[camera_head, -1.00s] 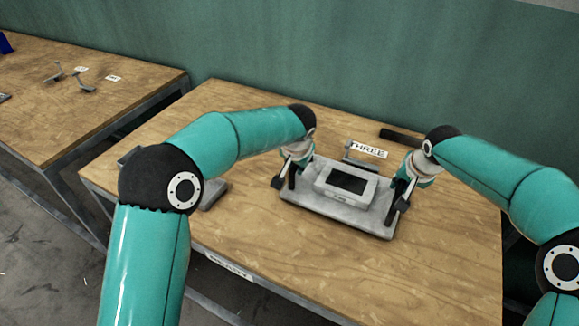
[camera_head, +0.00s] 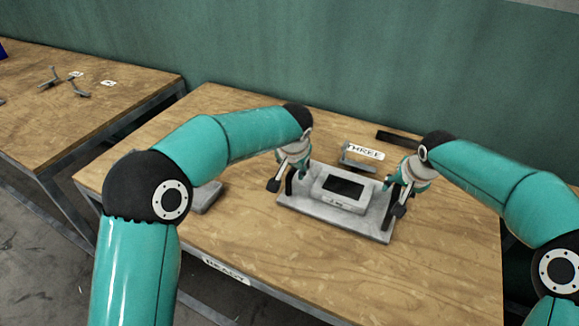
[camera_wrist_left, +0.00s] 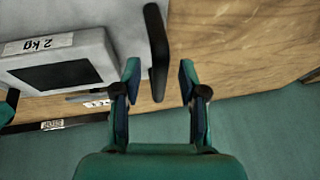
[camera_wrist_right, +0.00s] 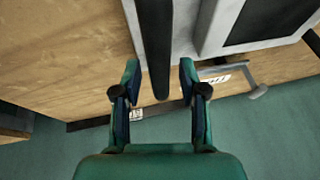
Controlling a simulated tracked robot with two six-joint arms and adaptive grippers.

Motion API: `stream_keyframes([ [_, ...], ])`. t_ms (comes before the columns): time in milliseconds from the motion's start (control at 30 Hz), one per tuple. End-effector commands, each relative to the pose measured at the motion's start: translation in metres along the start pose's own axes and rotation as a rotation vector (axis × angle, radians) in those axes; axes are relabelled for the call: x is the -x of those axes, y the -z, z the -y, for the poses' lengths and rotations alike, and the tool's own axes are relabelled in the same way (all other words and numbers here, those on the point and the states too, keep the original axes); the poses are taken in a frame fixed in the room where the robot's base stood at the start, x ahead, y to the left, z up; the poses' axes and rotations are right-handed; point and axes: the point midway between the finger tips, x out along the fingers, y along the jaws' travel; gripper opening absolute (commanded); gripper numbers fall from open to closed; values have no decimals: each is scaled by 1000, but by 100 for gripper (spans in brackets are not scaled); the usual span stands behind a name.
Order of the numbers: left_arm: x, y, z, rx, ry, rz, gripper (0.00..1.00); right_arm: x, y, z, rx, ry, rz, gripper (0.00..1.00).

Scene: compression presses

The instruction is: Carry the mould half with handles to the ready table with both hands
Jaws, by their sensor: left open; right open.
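The mould half (camera_head: 376,222) is a grey plate with a raised block and dark recess. It lies on the ready table (camera_head: 300,270), whose front label reads READY. The left wrist view shows a "2 kg" label on its block (camera_wrist_left: 50,48). An upright black handle stands at each end. My left gripper (camera_head: 283,176) is open at the left handle (camera_wrist_left: 156,50), which shows between its fingers in the left wrist view. My right gripper (camera_head: 394,196) is open at the right handle (camera_wrist_right: 154,45), likewise between its fingers in the right wrist view. Touching cannot be told.
A THREE sign (camera_head: 366,152) and a dark bar (camera_head: 398,137) lie behind the mould half. A grey block (camera_head: 206,197) sits left, partly behind my left arm. Another table (camera_head: 100,120) with small metal parts stands left. The table's front is clear.

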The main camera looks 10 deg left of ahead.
Motion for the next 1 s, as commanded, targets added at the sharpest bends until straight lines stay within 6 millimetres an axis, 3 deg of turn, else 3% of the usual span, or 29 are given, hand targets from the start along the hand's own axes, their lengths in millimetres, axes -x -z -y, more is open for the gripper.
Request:
stream_keyframes([
  [300, 64, 2, 0, 1, -1, -3, 42, 0, 0, 0, 0, 0, 0, 42],
  [500, 89, 2, 0, 0, -1, -1, 42, 0, 0, 0, 0, 0, 0, 42],
  [767, 95, 2, 0, 0, -1, 1, 42, 21, 1, 0, 0, 1, -3, 42],
  [1000, 94, 2, 0, 0, -1, 1, 42, 68, 1, 0, -1, 2, -4, 42],
])
